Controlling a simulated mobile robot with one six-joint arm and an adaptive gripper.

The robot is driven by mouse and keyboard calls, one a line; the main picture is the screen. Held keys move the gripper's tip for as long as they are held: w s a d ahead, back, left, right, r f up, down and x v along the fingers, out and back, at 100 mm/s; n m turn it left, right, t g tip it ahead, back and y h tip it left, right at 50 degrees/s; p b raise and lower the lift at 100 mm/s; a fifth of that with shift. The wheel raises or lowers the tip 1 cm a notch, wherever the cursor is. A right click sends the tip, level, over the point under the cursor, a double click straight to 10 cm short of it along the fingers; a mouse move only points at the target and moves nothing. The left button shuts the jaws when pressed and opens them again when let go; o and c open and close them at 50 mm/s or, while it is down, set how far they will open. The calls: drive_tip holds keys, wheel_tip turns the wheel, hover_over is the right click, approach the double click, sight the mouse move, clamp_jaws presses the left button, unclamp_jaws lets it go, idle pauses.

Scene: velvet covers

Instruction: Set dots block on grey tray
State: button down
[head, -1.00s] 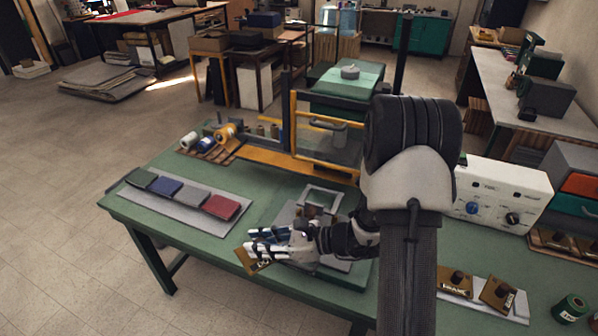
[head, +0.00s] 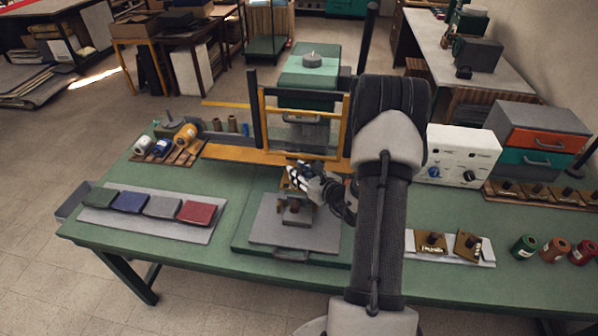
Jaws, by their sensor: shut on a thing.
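My gripper (head: 308,183) is above the grey bed at the middle of the green table, in front of the yellow frame. It is shut on a small brass-coloured block (head: 290,182), partly hidden by the fingers. I cannot make out its pattern, so I cannot tell if it is the dots block. A pale grey tray (head: 487,262) lies right of my arm and bears two brass blocks with dark knobs (head: 432,241). A darker grey tray-like piece (head: 72,203) shows at the table's left end. I cannot tell which is the grey tray.
A brownish piece (head: 296,212) sits on the grey bed (head: 265,232) below my gripper. The yellow frame (head: 258,115) stands close behind. Several coloured covers (head: 163,207) lie at left. A white control box (head: 460,152) and a rack of brass blocks (head: 540,193) stand at right.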

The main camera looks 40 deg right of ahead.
drive_tip(key=shift+w+d+f+b, duration=0.15)
drive_tip(key=shift+f+b, duration=0.4)
drive_tip(key=shift+f, duration=0.15)
drive_tip(key=shift+w+d+f+b, duration=0.15)
drive_tip(key=shift+f+b, duration=0.45)
drive_tip(key=shift+f, duration=0.1)
drive_tip(key=shift+w+d+f+b, duration=0.15)
drive_tip(key=shift+f+b, duration=0.4)
drive_tip(key=shift+f, duration=0.15)
drive_tip(key=c, duration=1.3)
unclamp_jaws()
